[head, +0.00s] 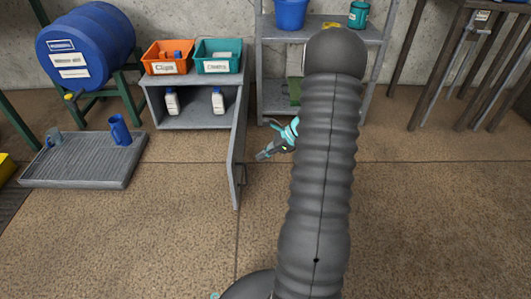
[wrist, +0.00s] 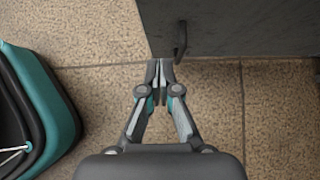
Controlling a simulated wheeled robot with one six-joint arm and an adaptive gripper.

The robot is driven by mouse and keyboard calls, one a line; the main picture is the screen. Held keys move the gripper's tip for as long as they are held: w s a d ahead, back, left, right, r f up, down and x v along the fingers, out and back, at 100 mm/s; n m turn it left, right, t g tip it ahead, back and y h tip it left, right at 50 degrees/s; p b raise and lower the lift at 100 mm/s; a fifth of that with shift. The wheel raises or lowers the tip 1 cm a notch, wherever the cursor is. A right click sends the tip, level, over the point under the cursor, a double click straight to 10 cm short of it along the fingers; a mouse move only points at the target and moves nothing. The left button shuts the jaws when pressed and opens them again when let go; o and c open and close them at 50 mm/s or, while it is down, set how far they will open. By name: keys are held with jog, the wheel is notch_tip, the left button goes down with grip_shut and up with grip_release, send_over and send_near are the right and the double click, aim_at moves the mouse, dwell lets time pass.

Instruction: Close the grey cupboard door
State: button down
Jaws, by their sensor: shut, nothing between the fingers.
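The grey cupboard (head: 196,117) stands against the back wall, its front open. Its grey door (head: 238,150) is swung wide and points out towards me, edge nearly on. In the wrist view the door (wrist: 245,28) fills the upper right, with a dark bar handle (wrist: 181,40) near its left edge. My gripper (head: 260,157) is to the right of the door, partly hidden behind my arm in the head view. In the wrist view my gripper (wrist: 158,68) has its fingertips together and empty, just below the handle; I cannot tell whether they touch the door.
An orange bin (head: 167,58) and a teal bin (head: 218,57) sit on the cupboard; white bottles (head: 172,101) stand inside. A ribbed tray (head: 75,170) lies left. A metal shelf (head: 267,75) stands behind my arm. Floor before the cupboard is clear.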

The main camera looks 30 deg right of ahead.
aim_at(233, 167)
jog(key=w+a+f, duration=0.1)
jog(key=a, duration=0.1)
jog(key=w+a+f, duration=0.1)
jog(key=w+a+f+b, duration=0.1)
jog(key=w+a+f, duration=0.1)
jog(key=shift+a, duration=0.35)
jog(key=shift+w+a+r, duration=0.1)
jog(key=shift+w+a, duration=0.15)
jog(key=shift+a, duration=0.15)
